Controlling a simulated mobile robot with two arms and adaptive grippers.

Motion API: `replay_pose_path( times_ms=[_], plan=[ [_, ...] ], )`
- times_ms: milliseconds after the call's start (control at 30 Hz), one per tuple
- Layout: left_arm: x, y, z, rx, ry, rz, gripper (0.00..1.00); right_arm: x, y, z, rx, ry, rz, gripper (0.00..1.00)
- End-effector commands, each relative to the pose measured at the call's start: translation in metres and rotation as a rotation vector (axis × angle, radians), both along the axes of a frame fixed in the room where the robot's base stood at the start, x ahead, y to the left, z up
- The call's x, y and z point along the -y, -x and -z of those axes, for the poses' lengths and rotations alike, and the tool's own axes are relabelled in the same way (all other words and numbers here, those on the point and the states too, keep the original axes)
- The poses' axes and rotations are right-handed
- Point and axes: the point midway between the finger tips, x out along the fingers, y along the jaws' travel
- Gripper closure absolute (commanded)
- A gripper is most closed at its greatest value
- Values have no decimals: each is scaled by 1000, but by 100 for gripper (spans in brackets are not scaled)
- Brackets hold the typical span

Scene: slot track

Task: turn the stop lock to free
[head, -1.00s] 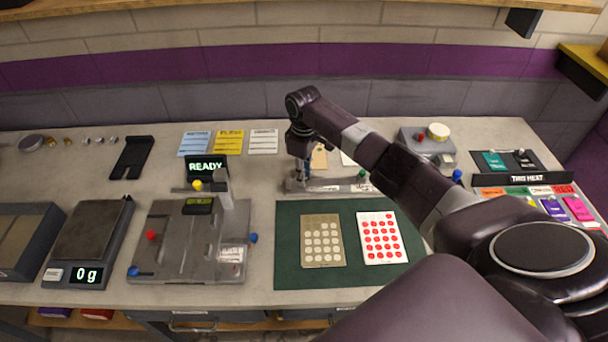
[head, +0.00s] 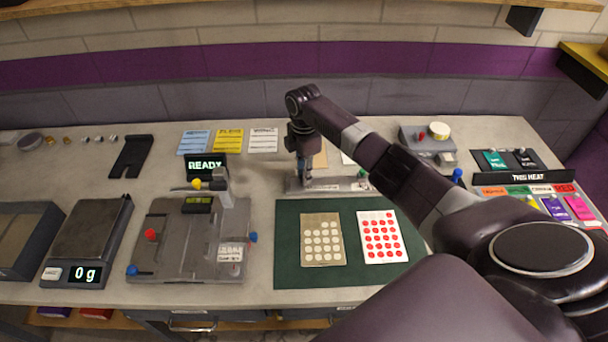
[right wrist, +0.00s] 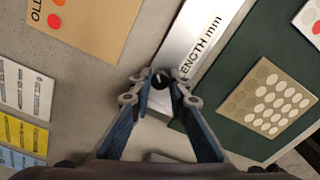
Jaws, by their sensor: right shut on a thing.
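A pale slot track (head: 335,184) lies behind the green mat. In the right wrist view the track (right wrist: 196,38) shows the printed words "LENGTH mm". My right gripper (head: 304,178) points down at the left part of the track. In the right wrist view my right gripper (right wrist: 160,84) has its fingertips closed around a small dark round knob with a light mark on top, which I take to be the stop lock (right wrist: 161,77). I cannot read which setting the mark points to. My left gripper is not in view.
A green mat (head: 288,245) with a dotted tan card (head: 340,258) and a red-dotted white card (head: 366,256) lies in front of the track. A grey fixture with a READY display (head: 205,166) stands to the left. A grey box (head: 421,142) stands behind right.

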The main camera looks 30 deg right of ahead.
Motion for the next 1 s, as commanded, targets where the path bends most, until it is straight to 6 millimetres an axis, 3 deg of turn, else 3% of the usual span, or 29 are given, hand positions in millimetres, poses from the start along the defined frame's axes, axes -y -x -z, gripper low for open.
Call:
replay_pose_path(
  times_ms=[600,1000],
  plan=[
    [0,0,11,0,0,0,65,-1,-1,0,3,-1,-566,100],
    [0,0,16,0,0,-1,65,-1,-1,-1,3,-1,-786,100]
  ],
)
